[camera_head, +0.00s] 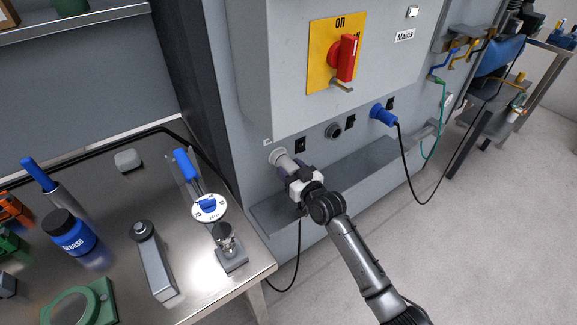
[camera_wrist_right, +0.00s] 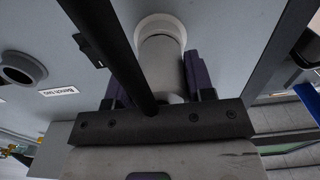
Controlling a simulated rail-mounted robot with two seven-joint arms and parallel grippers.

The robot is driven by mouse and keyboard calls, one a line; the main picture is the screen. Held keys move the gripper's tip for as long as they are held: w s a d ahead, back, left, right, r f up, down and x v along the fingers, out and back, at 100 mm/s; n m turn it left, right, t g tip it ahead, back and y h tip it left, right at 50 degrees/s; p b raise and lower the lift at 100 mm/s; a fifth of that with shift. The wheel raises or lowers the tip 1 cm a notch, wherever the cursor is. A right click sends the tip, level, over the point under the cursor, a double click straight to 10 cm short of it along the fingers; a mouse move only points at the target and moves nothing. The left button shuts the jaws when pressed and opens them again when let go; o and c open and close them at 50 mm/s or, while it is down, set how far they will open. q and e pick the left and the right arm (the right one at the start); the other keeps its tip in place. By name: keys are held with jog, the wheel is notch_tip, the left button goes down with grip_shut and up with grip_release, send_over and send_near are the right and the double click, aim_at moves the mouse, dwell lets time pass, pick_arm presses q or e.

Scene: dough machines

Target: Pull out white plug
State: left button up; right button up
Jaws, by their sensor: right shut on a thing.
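The white plug (camera_head: 281,157) sits at the left socket on the grey cabinet's lower front, with a black cable hanging below. In the right wrist view the pale cylindrical plug (camera_wrist_right: 161,65) stands against a round white socket rim (camera_wrist_right: 160,25). My right gripper (camera_head: 290,168) is shut on the plug; its dark fingers (camera_wrist_right: 155,85) are on both sides of it. The black cable crosses in front of the plug in the wrist view. I cannot tell how deep the plug sits in the socket. My left gripper is not in view.
A blue plug (camera_head: 383,115) with a black cable and an empty socket (camera_head: 333,130) are to the right. A grey ledge (camera_head: 345,183) runs below the sockets. A red switch (camera_head: 345,58) is above. A metal bench (camera_head: 120,205) with tools stands left.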

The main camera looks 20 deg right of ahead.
jog(key=o, duration=0.5)
jog(key=shift+a+f, duration=0.1)
jog(key=shift+f, duration=0.05)
jog(key=c, duration=0.4)
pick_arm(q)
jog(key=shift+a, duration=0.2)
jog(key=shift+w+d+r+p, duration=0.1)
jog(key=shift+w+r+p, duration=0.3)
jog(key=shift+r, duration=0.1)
pick_arm(e)
jog(key=shift+r, duration=0.35)
jog(key=shift+s+f, duration=0.1)
jog(key=shift+s, duration=0.25)
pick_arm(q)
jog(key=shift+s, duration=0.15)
pick_arm(e)
jog(key=shift+w, duration=0.1)
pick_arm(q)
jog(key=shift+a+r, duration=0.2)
